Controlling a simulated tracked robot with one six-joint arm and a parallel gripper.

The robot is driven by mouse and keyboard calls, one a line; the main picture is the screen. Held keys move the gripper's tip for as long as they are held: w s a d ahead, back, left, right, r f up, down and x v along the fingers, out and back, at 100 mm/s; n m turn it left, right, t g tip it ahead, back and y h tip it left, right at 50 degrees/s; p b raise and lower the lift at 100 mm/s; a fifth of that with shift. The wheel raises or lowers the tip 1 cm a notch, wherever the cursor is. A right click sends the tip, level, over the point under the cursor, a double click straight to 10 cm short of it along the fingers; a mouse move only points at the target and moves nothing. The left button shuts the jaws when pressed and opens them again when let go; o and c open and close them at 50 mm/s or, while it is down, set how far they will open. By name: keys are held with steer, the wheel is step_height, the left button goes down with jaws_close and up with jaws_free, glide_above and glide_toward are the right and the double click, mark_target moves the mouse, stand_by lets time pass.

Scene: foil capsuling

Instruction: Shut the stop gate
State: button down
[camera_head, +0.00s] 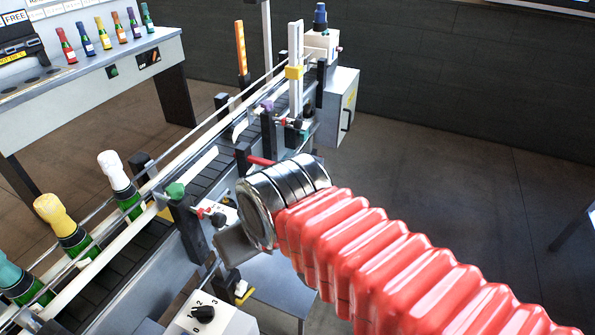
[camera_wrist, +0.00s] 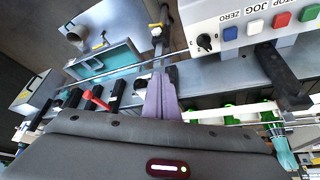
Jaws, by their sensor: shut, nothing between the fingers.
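My gripper (camera_wrist: 161,98) shows in the wrist view as two pale purple fingers, closed together and empty. They point toward the conveyor side. In the head view the fingers are hidden behind my silver wrist. A red handle (camera_head: 262,161) sticks out beside the conveyor (camera_head: 200,180), just beyond my wrist. A red lever (camera_wrist: 96,99) shows left of my fingers in the wrist view, apart from them. I cannot tell for certain which part is the stop gate, or whether it is open or shut.
Bottles with white (camera_head: 113,169), yellow (camera_head: 55,215) and teal (camera_head: 10,272) tops stand on the conveyor at left. A control box with a black knob (camera_head: 203,314) is at the front, with coloured buttons (camera_wrist: 254,27) in the wrist view. Floor at right is clear.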

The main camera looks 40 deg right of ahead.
steer(key=w+d+f+m+g+y, duration=0.1)
steer(key=w+d+f+m+y, duration=0.7)
steer(key=m, duration=0.9)
steer(key=d+m+t, duration=0.5)
steer(key=d+m, duration=0.2)
steer(key=d, duration=0.4)
steer(key=w+d+f+m+t+h, duration=0.1)
steer(key=d+m+t, duration=0.4)
steer(key=d, duration=0.7)
steer(key=shift+d+f+m+t, duration=0.25)
steer(key=shift+m+t, duration=0.15)
steer(key=shift+m, duration=0.7)
steer(key=shift+w+a, duration=0.1)
